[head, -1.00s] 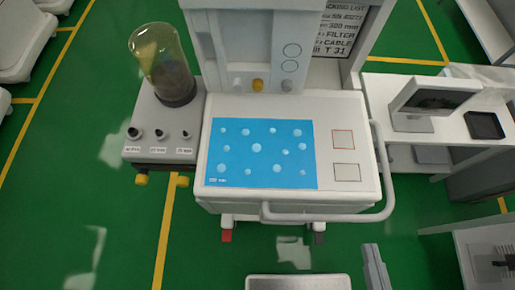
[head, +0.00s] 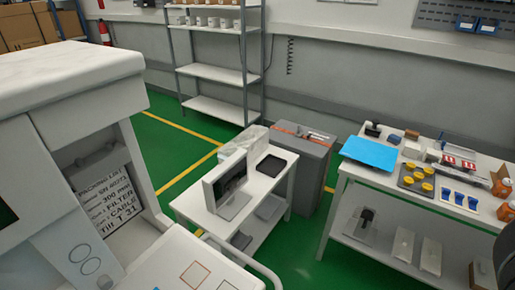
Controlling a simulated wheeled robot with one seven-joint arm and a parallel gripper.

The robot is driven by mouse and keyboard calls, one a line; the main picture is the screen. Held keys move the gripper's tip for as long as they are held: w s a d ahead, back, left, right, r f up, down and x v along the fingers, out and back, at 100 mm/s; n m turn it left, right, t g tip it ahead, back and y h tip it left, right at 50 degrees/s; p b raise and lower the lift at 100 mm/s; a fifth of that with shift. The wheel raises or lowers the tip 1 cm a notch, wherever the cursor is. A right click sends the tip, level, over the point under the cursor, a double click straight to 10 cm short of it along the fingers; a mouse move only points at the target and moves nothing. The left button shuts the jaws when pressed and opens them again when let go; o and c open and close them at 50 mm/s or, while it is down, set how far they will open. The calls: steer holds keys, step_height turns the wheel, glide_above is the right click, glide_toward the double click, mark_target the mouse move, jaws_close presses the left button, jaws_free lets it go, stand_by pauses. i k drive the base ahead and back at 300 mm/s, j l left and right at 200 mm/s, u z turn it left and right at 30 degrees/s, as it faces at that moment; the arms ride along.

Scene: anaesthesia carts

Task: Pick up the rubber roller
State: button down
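I cannot pick out the rubber roller with certainty. A small dark object (head: 373,130) stands at the back left corner of the white workbench (head: 344,172) on the right, behind a blue mat. Another dark object (head: 365,216) sits on the bench's lower shelf. Both are too small to tell whether either is a roller. My gripper is not in view.
An anaesthesia cart (head: 165,265) fills the lower left. A low table with a monitor (head: 228,186) and black tray (head: 271,166) stands mid-view, next to a grey cabinet (head: 300,160). The bench holds yellow-topped items on a tray and blue items. Green floor shows between the furniture.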

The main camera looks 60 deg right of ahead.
mark_target(372, 130)
steer(key=z, duration=2.2)
